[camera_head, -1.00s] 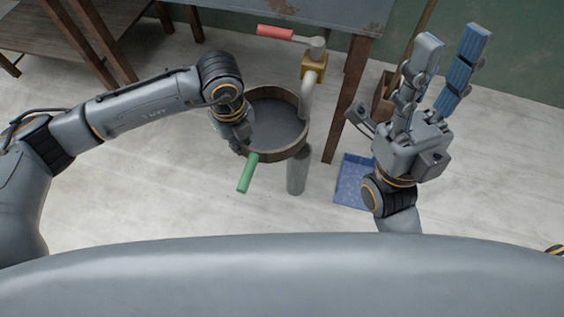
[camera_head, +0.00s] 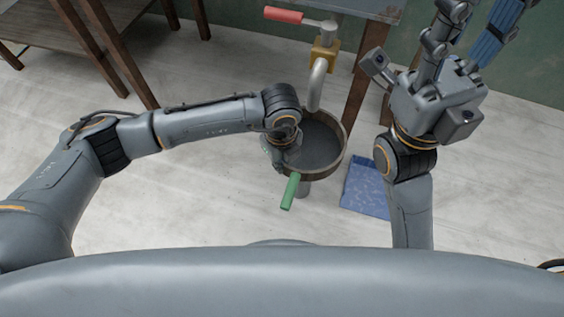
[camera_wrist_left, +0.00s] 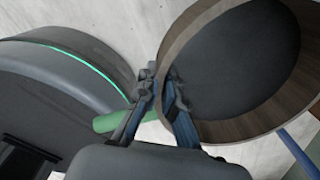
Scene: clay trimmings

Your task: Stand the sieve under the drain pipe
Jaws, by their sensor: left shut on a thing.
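The sieve (camera_head: 322,147) is a round wooden hoop with a dark mesh and a green handle (camera_head: 290,191). My left gripper (camera_head: 275,156) is shut on its left rim. In the left wrist view the fingers (camera_wrist_left: 164,108) straddle the wooden rim (camera_wrist_left: 172,57). My right gripper (camera_head: 478,20) is open and empty, upper right, fingertips partly cut off.
A blue speckled mat (camera_head: 364,190) lies on the floor to the right. A table leg (camera_head: 362,85) stands behind and right of the sieve. Floor at the lower left is clear.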

